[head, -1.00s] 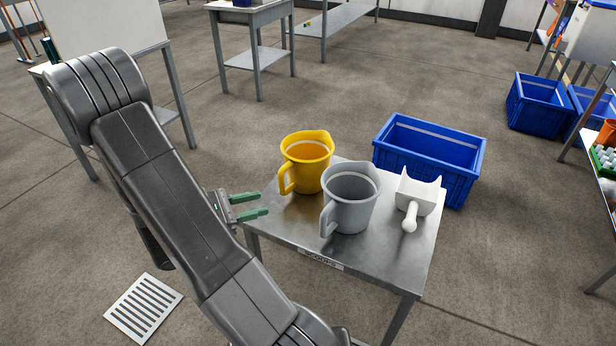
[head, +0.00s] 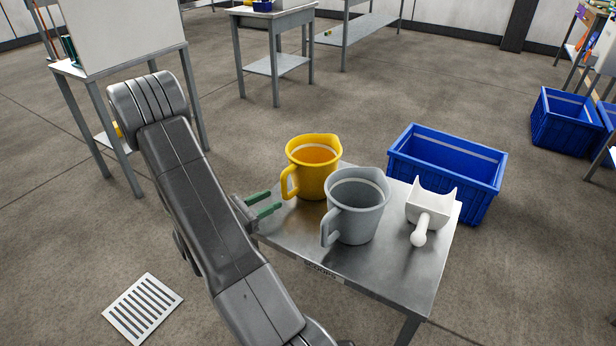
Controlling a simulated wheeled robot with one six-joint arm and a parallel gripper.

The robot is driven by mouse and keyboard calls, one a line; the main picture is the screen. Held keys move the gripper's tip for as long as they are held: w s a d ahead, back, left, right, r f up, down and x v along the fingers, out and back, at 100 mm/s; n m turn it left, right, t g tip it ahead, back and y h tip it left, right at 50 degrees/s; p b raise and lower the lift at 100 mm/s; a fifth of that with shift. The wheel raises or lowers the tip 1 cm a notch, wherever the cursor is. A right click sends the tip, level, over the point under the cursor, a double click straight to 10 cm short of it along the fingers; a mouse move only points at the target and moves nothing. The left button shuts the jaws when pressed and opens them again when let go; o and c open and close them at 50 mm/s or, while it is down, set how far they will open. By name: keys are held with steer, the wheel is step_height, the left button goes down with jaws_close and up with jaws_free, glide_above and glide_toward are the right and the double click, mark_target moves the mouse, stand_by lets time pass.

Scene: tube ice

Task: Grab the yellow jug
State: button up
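The yellow jug (head: 316,178) stands upright at the back left of a small metal table (head: 385,270). Its handle (head: 289,183) faces left, towards my gripper. My gripper (head: 272,203) has two green fingers, held apart with nothing visible between them. It is just left of the jug, near the table's left edge, with its fingertips pointing at the handle side. Whether a fingertip touches the handle cannot be told. Part of the gripper is hidden behind my arm.
A grey jug (head: 356,210) stands close to the right of the yellow one, and a white scoop (head: 428,212) lies further right. A blue crate (head: 450,170) is behind the table. A floor drain (head: 142,310) is at the lower left.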

mark_target(284, 194)
steer(key=shift+s+r+b+x, duration=0.1)
steer(key=shift+r+x, duration=0.05)
steer(key=shift+x, duration=0.8)
steer(key=shift+s+r+b+x, duration=0.1)
steer(key=shift+r+x, duration=0.05)
steer(key=shift+x, duration=0.75)
steer(key=shift+s+r+b+x, duration=0.1)
steer(key=shift+x, duration=0.85)
steer(key=shift+d, duration=0.15)
steer(key=shift+c, duration=0.5)
jaws_close()
